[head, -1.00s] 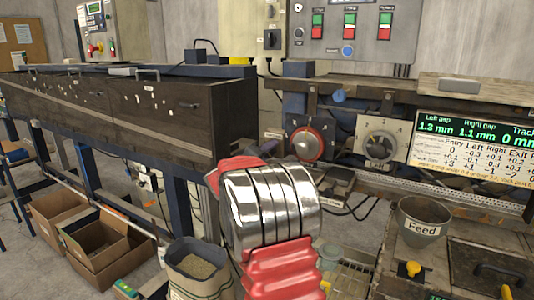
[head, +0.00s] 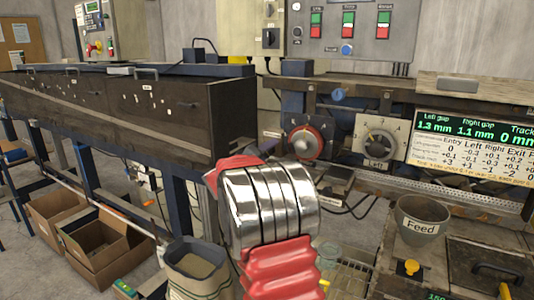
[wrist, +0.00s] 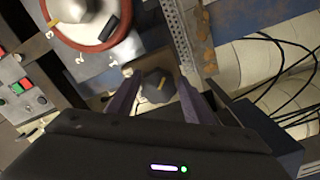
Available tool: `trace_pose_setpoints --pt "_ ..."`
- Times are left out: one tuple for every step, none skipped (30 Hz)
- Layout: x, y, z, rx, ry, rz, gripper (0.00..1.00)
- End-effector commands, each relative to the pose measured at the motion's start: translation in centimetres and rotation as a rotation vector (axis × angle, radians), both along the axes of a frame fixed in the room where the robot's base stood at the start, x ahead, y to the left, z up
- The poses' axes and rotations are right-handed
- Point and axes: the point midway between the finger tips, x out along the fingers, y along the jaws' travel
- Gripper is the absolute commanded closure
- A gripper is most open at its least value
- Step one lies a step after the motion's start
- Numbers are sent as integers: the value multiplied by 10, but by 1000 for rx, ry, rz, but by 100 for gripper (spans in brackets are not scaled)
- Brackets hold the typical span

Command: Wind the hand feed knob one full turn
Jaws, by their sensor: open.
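A small dark knob with a pale yellow mark (wrist: 157,88) sits on a plate in the wrist view. It lies between the two dark purple fingers of my gripper (wrist: 160,90), which are open. I cannot tell whether they touch it. No label shows on this knob, so I cannot be sure it is the hand feed knob. A red-ringed dial (wrist: 88,18) lies beyond it at the upper left; it also shows in the head view (head: 307,143), right behind my arm. The small knob is hidden behind my arm in the head view.
A grey dial (head: 380,146) is right of the red-ringed one. A display board (head: 470,145) stands farther right, above a grey Feed bucket (head: 421,219). A long dark housing (head: 130,110) fills the left. Cables (wrist: 275,60) hang right in the wrist view.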

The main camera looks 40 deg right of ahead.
Motion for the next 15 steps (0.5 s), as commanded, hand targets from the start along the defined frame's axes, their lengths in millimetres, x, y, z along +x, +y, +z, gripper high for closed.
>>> trace_pose_setpoints --pt "0 3 0 0 0 1 54" --pt "-1 5 0 0 0 2 54" --pt "-2 9 0 0 0 2 54" --pt "-3 12 1 0 0 2 54" --pt "-4 15 1 0 0 2 54" --pt "-6 20 1 -1 0 2 54" --pt "-8 24 1 -1 -1 3 54" --pt "-9 29 1 -1 0 3 54" --pt "-11 35 0 0 1 4 54" --pt "-13 40 1 -1 0 3 54" --pt "-15 45 1 0 0 2 54" --pt "-17 52 0 0 0 4 54" --pt "-19 57 0 1 0 3 54" --pt "-21 62 0 0 0 2 54" --pt "-23 69 0 -1 0 3 54"
